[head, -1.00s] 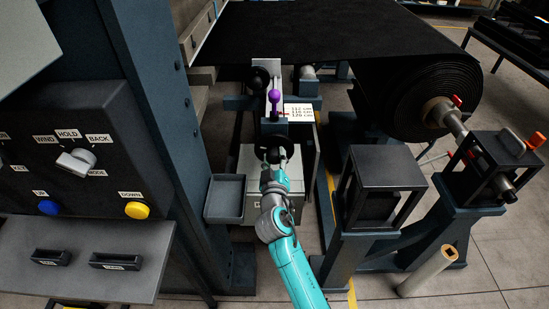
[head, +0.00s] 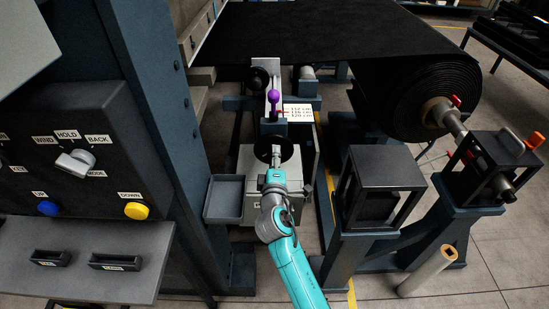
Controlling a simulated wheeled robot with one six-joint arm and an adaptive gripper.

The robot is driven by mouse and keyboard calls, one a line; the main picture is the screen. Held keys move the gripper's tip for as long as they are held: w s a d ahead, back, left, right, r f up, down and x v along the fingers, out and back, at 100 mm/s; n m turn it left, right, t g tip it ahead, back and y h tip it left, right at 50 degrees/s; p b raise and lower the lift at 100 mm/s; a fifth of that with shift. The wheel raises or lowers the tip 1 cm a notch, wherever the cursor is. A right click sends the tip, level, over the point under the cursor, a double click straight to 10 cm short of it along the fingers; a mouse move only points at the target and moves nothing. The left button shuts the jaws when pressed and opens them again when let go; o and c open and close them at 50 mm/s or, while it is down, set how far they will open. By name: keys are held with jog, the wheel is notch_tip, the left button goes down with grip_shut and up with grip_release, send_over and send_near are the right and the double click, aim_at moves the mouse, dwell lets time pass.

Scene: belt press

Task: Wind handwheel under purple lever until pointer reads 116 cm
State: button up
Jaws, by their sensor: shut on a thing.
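The purple lever (head: 273,97) stands upright on the grey slide unit in the head view. The dark handwheel (head: 262,150) is below it, on the front of a pale box. My gripper (head: 276,153) is at the wheel's face and shut on the handwheel, its fingers small and partly merged with the wheel. The white scale plate (head: 299,111) right of the lever carries 112, 116 and 120 cm marks. A small red pointer (head: 282,112) is at its left edge, near the middle mark; the exact reading is too small to tell.
A grey tray (head: 226,198) is left of my arm. A dark frame stand (head: 382,185) and the black belt roll (head: 432,95) are on the right. The control panel (head: 80,150) with its knob and buttons fills the left.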

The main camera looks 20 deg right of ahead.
jog(key=shift+n, duration=0.6)
jog(key=o, duration=1.1)
jog(key=shift+o, duration=0.2)
jog(key=shift+s, duration=0.1)
jog(key=v, duration=1.1)
jog(key=shift+s+a, duration=0.2)
jog(key=shift+s, duration=0.15)
